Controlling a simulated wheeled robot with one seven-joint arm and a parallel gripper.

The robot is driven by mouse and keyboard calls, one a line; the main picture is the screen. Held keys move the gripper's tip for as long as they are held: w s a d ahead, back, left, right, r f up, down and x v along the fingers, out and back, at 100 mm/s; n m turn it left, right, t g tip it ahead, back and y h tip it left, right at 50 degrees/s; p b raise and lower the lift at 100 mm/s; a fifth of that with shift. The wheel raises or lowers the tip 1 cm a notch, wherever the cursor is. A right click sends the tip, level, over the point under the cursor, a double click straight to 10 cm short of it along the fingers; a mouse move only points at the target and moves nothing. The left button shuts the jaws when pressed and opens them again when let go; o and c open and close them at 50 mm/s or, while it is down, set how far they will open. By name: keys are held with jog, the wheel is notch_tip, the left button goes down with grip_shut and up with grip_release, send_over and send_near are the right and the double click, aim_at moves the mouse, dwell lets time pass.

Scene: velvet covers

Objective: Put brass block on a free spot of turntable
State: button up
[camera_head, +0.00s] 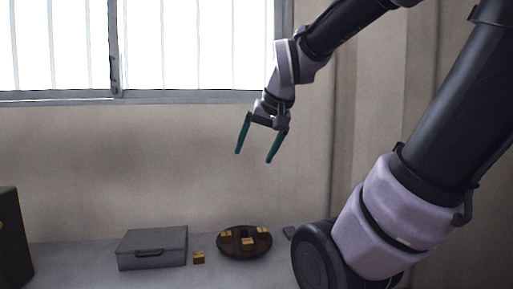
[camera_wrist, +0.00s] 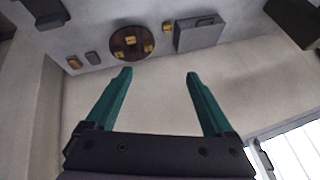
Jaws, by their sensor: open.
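The round brown turntable (camera_head: 244,254) lies on the grey surface in the head view, with several small brass-coloured blocks on it. It also shows near the top of the wrist view (camera_wrist: 121,52). One brass block (camera_head: 199,257) sits on the surface just left of the turntable, between it and a grey case; the wrist view shows it too (camera_wrist: 167,26). My gripper (camera_head: 255,158) has two teal fingers spread apart with nothing between them. It is high above the turntable, well clear of it, and shows at the bottom of the wrist view (camera_wrist: 160,73).
A grey case with a handle (camera_head: 152,248) stands left of the loose block. A dark box (camera_head: 12,238) is at the far left edge. Two small flat pieces, one grey (camera_wrist: 92,58) and one brownish (camera_wrist: 74,62), lie beyond the turntable. A wall and barred window stand behind.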

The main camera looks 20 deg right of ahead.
jog(key=shift+t+y, duration=0.3)
jog(key=shift+y, duration=0.1)
jog(key=s, duration=0.1)
jog(key=s+a, duration=0.1)
jog(key=s+r, duration=0.1)
jog(key=shift+s+a, duration=0.3)
jog(key=shift+s, duration=0.1)
